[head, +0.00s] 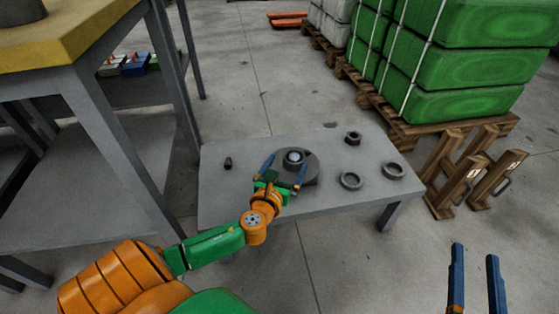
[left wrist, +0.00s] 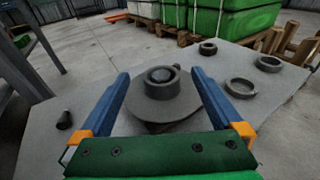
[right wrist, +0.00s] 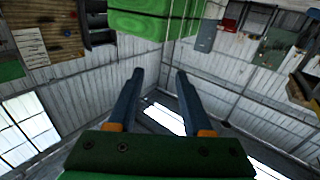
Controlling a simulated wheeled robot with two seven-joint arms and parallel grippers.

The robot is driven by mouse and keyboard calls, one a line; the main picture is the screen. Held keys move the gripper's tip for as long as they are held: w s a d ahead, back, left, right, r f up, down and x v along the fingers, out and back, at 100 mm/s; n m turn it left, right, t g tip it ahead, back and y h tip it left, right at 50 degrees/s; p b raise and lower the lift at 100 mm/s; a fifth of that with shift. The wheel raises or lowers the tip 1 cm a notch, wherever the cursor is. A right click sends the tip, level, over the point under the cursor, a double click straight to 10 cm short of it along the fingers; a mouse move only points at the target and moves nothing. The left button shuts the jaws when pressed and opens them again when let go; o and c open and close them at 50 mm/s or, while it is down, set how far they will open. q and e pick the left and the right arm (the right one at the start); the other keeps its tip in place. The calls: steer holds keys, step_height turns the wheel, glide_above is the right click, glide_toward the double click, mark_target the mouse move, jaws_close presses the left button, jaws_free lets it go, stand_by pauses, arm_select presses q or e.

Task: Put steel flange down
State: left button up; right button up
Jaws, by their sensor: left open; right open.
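The steel flange (head: 293,158) is a grey disc with a raised hub, resting on the low grey table (head: 230,196). It also shows in the left wrist view (left wrist: 168,102), where it seems to lie on a wider flat grey piece. My left gripper (head: 284,171) is open, its blue fingers on either side of the flange's near part. In the left wrist view there are gaps between the fingers and the hub; whether they touch the rim I cannot tell. My right gripper (head: 475,262) is open and empty at the lower right, away from the table.
On the table are two grey rings (head: 351,181) (head: 394,171), a nut-like part (head: 353,138) and a small dark cylinder (head: 228,163). A yellow-topped workbench (head: 90,35) stands left. Green sacks on pallets (head: 465,75) and wooden stands (head: 495,180) are at the right.

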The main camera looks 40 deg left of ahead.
arm_select(q)
steer(key=s+d+n+g+h, duration=0.1)
steer(key=d+n, duration=0.4)
steer(key=n, duration=0.5)
steer(key=s+d+r+n+g+h, duration=0.1)
steer(key=s+d+n+h, duration=0.3)
steer(key=n, duration=0.6)
steer(key=s+d+n+g+h+p, duration=0.1)
steer(key=s+d+n+h, duration=0.1)
steer(key=s+d+n, duration=0.4)
steer(key=d+n, duration=0.2)
steer(key=n, duration=0.1)
steer(key=shift+d+r+n+g, duration=0.15)
steer(key=shift+n+g, duration=0.25)
arm_select(e)
steer(key=s+d+f+g+h, duration=0.2)
steer(key=f+g, duration=0.4)
steer(key=f, duration=0.4)
steer(key=shift+s+f+m, duration=0.3)
steer(key=shift+s, duration=0.35)
